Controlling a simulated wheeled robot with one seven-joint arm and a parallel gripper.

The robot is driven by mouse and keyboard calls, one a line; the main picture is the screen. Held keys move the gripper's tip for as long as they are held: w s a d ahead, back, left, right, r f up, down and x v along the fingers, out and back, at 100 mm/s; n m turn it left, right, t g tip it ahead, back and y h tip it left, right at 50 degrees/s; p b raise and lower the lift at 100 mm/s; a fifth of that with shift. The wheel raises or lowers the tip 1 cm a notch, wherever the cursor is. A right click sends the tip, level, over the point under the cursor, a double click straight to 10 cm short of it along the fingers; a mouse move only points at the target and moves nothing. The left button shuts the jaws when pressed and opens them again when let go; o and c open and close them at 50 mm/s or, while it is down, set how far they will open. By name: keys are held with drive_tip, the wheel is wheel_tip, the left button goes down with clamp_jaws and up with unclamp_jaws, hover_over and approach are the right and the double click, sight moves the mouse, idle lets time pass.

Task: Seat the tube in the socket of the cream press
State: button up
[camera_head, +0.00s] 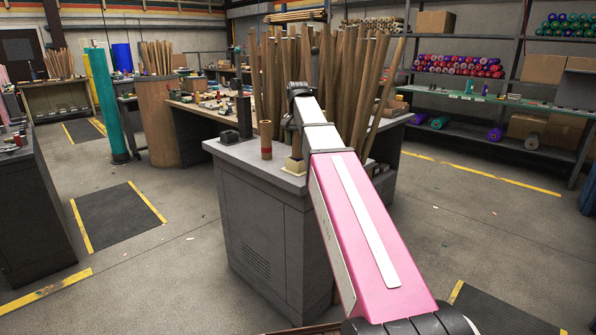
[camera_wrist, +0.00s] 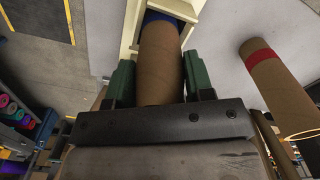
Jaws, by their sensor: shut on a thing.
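My gripper (camera_wrist: 159,72) is shut on a brown cardboard tube (camera_wrist: 160,50) in the wrist view, with a green finger on each side of it. The tube's far end shows a dark blue band and lies between the cream walls of the cream press (camera_wrist: 131,28). I cannot tell whether that end is down in the socket, which is hidden. In the head view the cream press (camera_head: 293,166) stands on the grey cabinet top, partly behind my pink and white arm. My gripper is not clear there.
A second brown tube with a red band (camera_head: 266,140) stands upright left of the press; it also shows in the wrist view (camera_wrist: 275,85). A black block (camera_head: 243,118) is further left on the cabinet (camera_head: 262,215). Many tall brown rolls (camera_head: 340,75) crowd close behind the press.

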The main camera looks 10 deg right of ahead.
drive_tip(key=o, duration=1.1)
drive_tip(key=shift+c, duration=0.9)
drive_tip(key=shift+c, duration=0.8)
drive_tip(key=o, duration=0.6)
